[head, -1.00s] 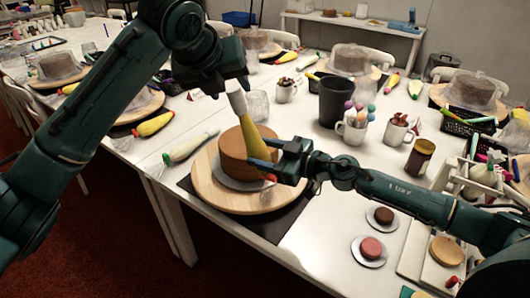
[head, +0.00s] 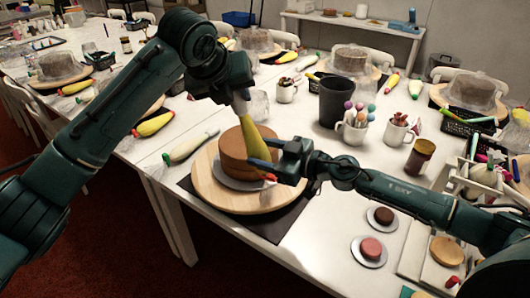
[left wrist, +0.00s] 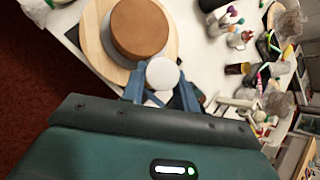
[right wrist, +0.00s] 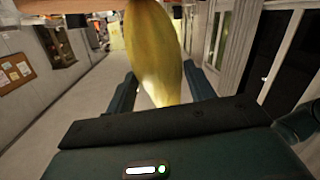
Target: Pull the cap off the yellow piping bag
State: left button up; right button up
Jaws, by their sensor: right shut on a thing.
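The yellow piping bag (head: 257,145) stands tilted in front of the brown cake, its white end (head: 240,104) up and a small red tip (head: 270,178) low down. My right gripper (head: 276,155) is shut on the bag; its yellow body (right wrist: 155,50) fills the space between the fingers in the right wrist view. My left gripper (head: 236,92) is over the white end and partly hides it. In the left wrist view, the round white cap (left wrist: 163,73) shows between the spread fingers. Whether they touch it cannot be told.
The brown cake (head: 234,155) stands on a wooden turntable (head: 210,193) just behind the bag. A dark cup (head: 333,103), mugs and a brown jar (head: 420,157) stand to the right. A white-green piping bag (head: 190,147) lies left. Small cakes on plates lie front right.

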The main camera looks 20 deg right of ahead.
pick_arm(q)
jog(key=c, duration=0.4)
jog(key=shift+a+r, duration=0.25)
jog(key=shift+r, duration=0.7)
jog(key=shift+a+r, duration=0.3)
jog(key=shift+r, duration=0.6)
jog(key=shift+a+r, duration=0.25)
jog(key=shift+r, duration=0.7)
